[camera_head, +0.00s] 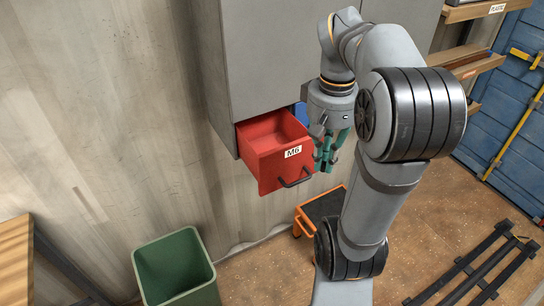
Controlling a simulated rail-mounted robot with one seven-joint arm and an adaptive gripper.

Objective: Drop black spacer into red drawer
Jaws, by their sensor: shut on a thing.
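The red drawer (273,170) is pulled out from the bottom of the grey cabinet. It has an "M6" label and a dark handle on its front, and the part of its inside that I can see looks empty. My gripper (325,162), with teal fingers, points down just right of the drawer, beside its front right corner and not over its opening. It is shut on a small dark thing, taken to be the black spacer, which the fingers mostly hide. Its shape is too small to make out.
The grey cabinet (275,55) rises above the drawer. A blue part (301,113) shows behind my gripper. Below are an orange cart with a black top (322,207) and an open green bin (172,265). Wooden shelves (470,62) are at the upper right. Black rails (480,268) lie on the floor.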

